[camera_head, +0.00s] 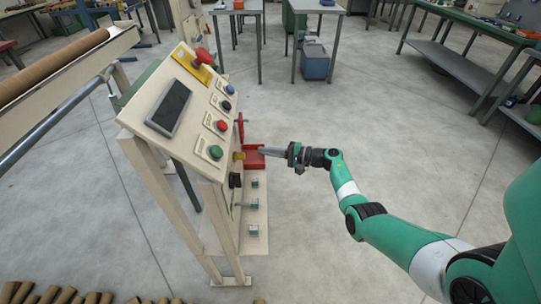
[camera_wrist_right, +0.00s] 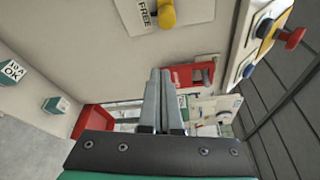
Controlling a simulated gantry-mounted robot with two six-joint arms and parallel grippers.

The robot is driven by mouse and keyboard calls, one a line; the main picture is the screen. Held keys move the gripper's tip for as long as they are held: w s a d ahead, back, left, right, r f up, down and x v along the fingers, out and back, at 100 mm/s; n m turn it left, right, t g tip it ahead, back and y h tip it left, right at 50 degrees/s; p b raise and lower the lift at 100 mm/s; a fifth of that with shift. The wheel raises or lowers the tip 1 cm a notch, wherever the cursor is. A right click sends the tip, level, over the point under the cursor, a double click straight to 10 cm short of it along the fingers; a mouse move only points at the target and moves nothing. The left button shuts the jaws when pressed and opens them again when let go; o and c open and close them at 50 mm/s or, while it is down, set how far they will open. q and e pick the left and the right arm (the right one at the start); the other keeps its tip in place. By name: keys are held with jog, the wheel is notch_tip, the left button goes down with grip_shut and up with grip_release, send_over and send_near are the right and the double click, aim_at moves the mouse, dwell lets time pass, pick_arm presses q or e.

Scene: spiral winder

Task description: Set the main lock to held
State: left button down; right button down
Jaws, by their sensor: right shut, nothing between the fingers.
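A yellow knob (camera_wrist_right: 166,13) sits on a pale plate marked FREE (camera_wrist_right: 144,18) in the right wrist view. It also shows on the side of the control console in the head view (camera_head: 238,156). Which part is the main lock is not labelled in what I can read. My right gripper (camera_head: 264,152) is shut and empty, its fingers pointing at the console side by a red open box (camera_head: 253,161). In the right wrist view its fingertips (camera_wrist_right: 160,74) lie below the FREE plate, apart from the knob in the picture. My left gripper is not in view.
The console (camera_head: 150,140) carries a dark screen, several coloured buttons and a red emergency stop (camera_head: 203,57). A red part (camera_wrist_right: 193,75) is beside my fingertips. Small cubes (camera_head: 254,201) sit on a lower shelf.

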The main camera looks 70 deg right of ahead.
aim_at(239, 157)
jog(key=w+a, duration=0.2)
jog(key=w, duration=0.1)
jog(key=w+a, duration=0.1)
jog(key=a, duration=0.1)
jog(key=shift+w+r+p, duration=0.2)
jog(key=shift+r+p, duration=0.1)
jog(key=shift+r, duration=0.05)
jog(key=a, duration=0.1)
jog(key=s+a+p, duration=0.1)
jog(key=a, duration=0.1)
jog(key=s+a+p, duration=0.1)
jog(key=shift+a, duration=0.4)
jog(key=shift+d, duration=0.15)
